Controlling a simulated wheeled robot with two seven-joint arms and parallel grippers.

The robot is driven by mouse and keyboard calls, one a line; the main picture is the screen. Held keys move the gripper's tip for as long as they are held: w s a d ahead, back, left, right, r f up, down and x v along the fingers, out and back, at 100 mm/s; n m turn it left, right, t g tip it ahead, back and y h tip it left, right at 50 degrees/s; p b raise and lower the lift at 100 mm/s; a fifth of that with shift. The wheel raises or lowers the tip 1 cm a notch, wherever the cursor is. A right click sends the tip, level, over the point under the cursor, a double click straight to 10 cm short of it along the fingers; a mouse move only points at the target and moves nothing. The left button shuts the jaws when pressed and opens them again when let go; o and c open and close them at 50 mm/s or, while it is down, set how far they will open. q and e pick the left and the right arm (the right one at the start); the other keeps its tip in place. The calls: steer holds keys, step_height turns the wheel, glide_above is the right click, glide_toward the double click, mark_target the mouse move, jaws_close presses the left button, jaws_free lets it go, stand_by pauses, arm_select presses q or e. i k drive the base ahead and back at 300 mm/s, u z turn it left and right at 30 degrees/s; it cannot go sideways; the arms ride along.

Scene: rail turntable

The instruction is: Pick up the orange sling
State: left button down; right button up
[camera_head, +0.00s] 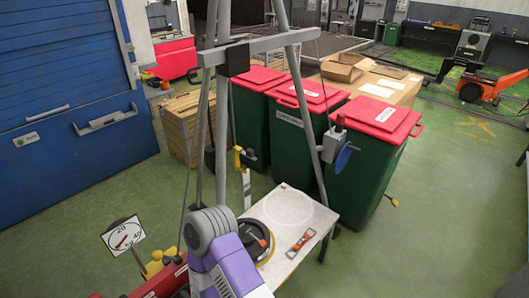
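A small orange piece with a greyish middle (301,241), which looks like the orange sling, lies flat on a white-topped table (279,264). It lies just right of a dark round disc (251,238) that has a small orange mark on it. A purple and grey link of my arm rises from the bottom edge left of the table and covers part of the disc and table. Neither of my grippers shows, and nothing is seen touching the orange piece.
A grey metal frame (260,45) with slanted legs stands over the table. Green bins with red lids (383,114) stand behind it. A dial sign (122,236) stands at the lower left. Green floor (440,220) is open on the right.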

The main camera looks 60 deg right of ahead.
mark_target(303, 240)
steer(key=z, duration=3.6)
steer(key=i, duration=1.75)
steer(key=u, duration=0.75)
